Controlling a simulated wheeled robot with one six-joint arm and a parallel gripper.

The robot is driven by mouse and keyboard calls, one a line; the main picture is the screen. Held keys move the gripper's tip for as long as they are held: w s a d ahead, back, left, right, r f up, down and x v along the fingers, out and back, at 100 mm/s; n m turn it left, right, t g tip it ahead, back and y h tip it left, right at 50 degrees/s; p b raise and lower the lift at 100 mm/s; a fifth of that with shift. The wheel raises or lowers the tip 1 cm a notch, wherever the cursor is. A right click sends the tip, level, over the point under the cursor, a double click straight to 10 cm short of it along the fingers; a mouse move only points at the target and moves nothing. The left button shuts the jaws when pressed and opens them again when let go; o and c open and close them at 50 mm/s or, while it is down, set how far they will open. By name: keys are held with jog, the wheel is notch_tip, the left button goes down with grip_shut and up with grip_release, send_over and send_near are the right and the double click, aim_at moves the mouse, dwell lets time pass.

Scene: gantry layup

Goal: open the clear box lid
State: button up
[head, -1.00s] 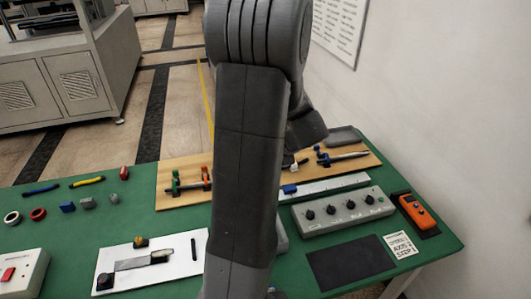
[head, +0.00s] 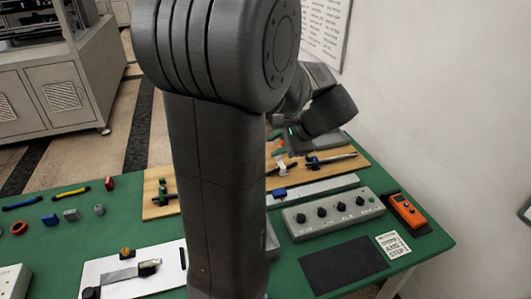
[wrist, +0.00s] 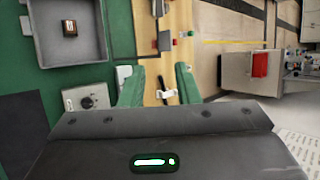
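A grey square box (wrist: 44,50) with a small brown block in it shows at the upper left of the wrist view. I cannot make out a clear lid there. In the head view my arm hides most of that area; only a grey edge (head: 272,242) shows beside the arm. My gripper (wrist: 160,90) has its two green fingers apart. A white clip and a black handle (wrist: 163,90) show between and beyond them; I see nothing gripped. In the head view my gripper (head: 280,142) hangs over the far wooden board, away from the grey edge.
A control box with black knobs (head: 335,213) stands on the green table, right of my arm. The wooden board (head: 342,170) holds clamps and tools. An orange meter (head: 407,210) lies at the right. A white plate (head: 110,268) lies at the front left.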

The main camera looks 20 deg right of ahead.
jog(key=shift+v, duration=0.85)
jog(key=c, duration=0.5)
jog(key=shift+w+a+n+g, duration=0.1)
jog(key=shift+w+n+g, duration=0.2)
jog(key=shift+n, duration=0.1)
grip_shut()
jog(key=w+a+f+n+g+h+p, duration=0.1)
jog(key=w+a+n+g+h+p, duration=0.15)
jog(key=w+n, duration=0.55)
jog(key=w+a+f+n+g+h+p, duration=0.1)
jog(key=w+a+n+g+h+p, duration=0.2)
jog(key=w+n, duration=0.5)
notch_tip(320, 180, down, 10)
jog(key=b, duration=0.4)
jog(key=shift+s+a+r+g+y, duration=0.1)
jog(key=shift+s+r, duration=0.2)
jog(key=shift+s, duration=0.3)
jog(key=shift+s+a+r+g+y, duration=0.15)
jog(key=shift+s+r, duration=0.15)
jog(key=shift+s, duration=0.25)
jog(key=shift+s+a+r+g, duration=0.1)
jog(key=shift+s+r, duration=0.2)
jog(key=shift+s, duration=0.3)
